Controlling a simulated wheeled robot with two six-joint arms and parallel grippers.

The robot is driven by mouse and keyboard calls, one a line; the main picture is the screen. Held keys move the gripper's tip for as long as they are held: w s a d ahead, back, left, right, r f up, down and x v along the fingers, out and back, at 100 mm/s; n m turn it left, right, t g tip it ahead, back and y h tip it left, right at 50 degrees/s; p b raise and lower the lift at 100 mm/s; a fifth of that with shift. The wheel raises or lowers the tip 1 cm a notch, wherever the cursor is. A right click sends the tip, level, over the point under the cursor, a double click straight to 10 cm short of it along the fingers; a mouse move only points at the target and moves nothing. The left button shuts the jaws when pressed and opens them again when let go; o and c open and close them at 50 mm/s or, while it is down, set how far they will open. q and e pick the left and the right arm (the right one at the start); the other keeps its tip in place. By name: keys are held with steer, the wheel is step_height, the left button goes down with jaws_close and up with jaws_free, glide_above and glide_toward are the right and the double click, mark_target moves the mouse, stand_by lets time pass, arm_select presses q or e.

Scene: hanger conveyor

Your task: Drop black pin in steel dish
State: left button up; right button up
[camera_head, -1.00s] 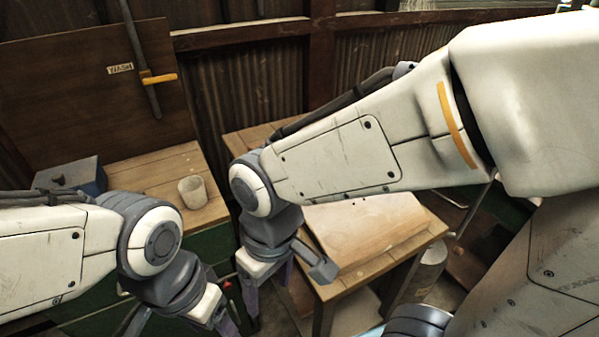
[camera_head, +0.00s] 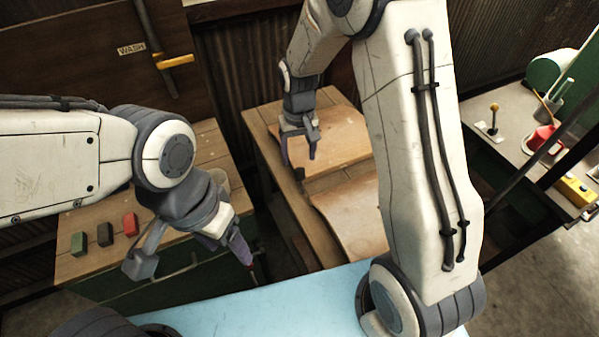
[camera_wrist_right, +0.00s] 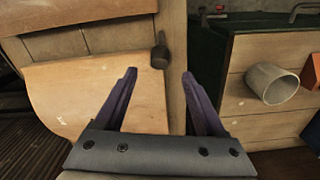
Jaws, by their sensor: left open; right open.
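My right gripper (camera_head: 299,156) hangs open over the near-left edge of the wooden table. In the right wrist view its two purple fingers (camera_wrist_right: 159,74) are apart with nothing between them. A small dark pin-like piece (camera_wrist_right: 160,56) shows just beyond the fingertips, at the table edge; it looks like the black pin. It also shows below the right gripper in the head view (camera_head: 299,174). My left gripper (camera_head: 246,256) is open and empty, low in front of the left bench.
The wooden table (camera_head: 262,142) carries curved tan boards (camera_head: 352,212). The left bench (camera_head: 75,262) holds green, dark and red blocks (camera_head: 131,224) and a pale cup (camera_wrist_right: 272,84), partly hidden in the head view. A side table (camera_head: 505,107) with a red piece stands at right.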

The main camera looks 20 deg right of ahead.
mark_target(299, 169)
steer(key=shift+f+p, duration=0.75)
steer(key=shift+f, duration=1.95)
jaws_close()
